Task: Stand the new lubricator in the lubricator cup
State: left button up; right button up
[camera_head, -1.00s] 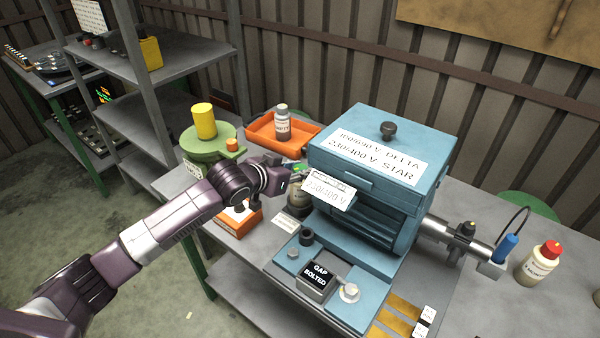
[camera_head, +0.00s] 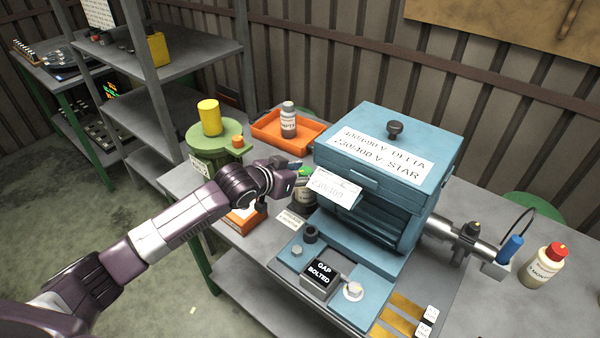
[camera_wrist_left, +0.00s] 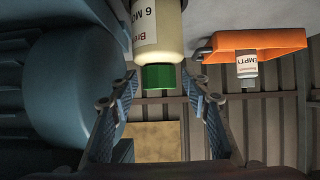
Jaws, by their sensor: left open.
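The new lubricator is a cream bottle with a green cap (camera_wrist_left: 158,77) and a label reading "6 MO". It seems upright in the head view (camera_head: 304,186), beside the blue motor, its lower end in or behind a dark round base that may be the lubricator cup (camera_head: 300,207). The motor's white label card hides part of it. My left gripper (camera_head: 296,173) is open at the bottle's upper part. In the left wrist view, which is upside down, its fingers stand either side of the cap with gaps. My right gripper is out of view.
The blue motor (camera_head: 385,150) stands close right of the gripper. An orange tray (camera_head: 270,128) holds a bottle (camera_head: 288,120) labelled EMPTY. A green drum (camera_head: 215,142) carries a yellow cylinder (camera_head: 209,118). A red-capped bottle (camera_head: 543,266) stands at the far right of the bench.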

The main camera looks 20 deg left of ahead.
pick_arm(q)
jog(key=b+v, duration=0.1)
jog(key=v, duration=1.1)
jog(key=shift+b, duration=0.35)
jog(key=shift+f, duration=0.1)
